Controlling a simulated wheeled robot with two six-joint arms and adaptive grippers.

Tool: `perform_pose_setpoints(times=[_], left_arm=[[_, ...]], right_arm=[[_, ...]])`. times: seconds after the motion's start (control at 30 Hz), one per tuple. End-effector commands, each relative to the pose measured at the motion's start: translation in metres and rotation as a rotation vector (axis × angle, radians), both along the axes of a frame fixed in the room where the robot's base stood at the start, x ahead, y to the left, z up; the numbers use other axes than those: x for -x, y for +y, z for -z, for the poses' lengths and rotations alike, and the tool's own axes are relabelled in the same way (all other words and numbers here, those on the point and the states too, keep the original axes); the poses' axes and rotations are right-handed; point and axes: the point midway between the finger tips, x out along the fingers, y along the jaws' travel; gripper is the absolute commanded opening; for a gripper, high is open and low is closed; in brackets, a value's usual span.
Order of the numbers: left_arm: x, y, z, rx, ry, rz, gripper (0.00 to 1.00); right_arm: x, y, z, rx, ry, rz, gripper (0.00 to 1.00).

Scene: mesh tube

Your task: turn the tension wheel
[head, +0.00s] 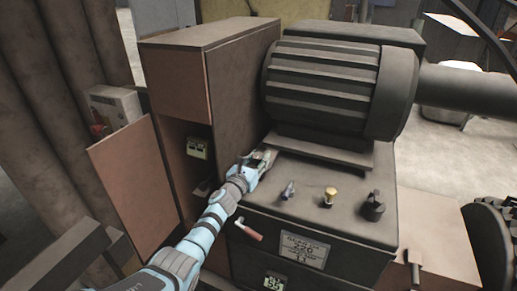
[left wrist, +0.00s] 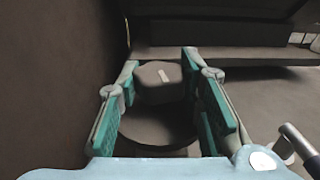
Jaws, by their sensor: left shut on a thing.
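A dark round wheel (left wrist: 158,128) with a raised faceted knob and a pale mark on top shows between my fingers in the left wrist view. My left gripper (head: 262,160) is at the back left of the machine's top plate, beside the cabinet wall, shut on this wheel with one finger on each side of the knob. In the head view the gripper hides the wheel. My right gripper is not in view.
A ribbed motor (head: 320,88) stands behind the plate. A small lever (head: 287,190), a yellow knob (head: 330,195) and a dark knob (head: 373,206) stand to the right. A tall cabinet (head: 240,95) with an open door (head: 133,185) is at left. A red-handled crank (head: 248,234) projects in front.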

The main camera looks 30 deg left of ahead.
Motion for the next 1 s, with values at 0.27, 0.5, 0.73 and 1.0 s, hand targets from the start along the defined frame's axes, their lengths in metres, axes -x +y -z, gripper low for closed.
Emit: perform_pose_setpoints(times=[0.27,0.5,0.73,1.0], left_arm=[[-0.001,0.002,0.002,-0.001,-0.009,0.236,0.05],[-0.002,0.001,0.005,0.000,-0.012,0.400,0.05],[-0.001,0.001,0.002,0.000,-0.008,0.488,0.05],[0.000,0.001,-0.001,0.001,-0.001,0.517,0.05]], right_arm=[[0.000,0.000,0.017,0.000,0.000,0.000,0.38],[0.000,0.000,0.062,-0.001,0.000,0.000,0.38],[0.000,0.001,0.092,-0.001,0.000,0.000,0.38],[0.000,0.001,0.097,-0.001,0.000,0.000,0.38]])
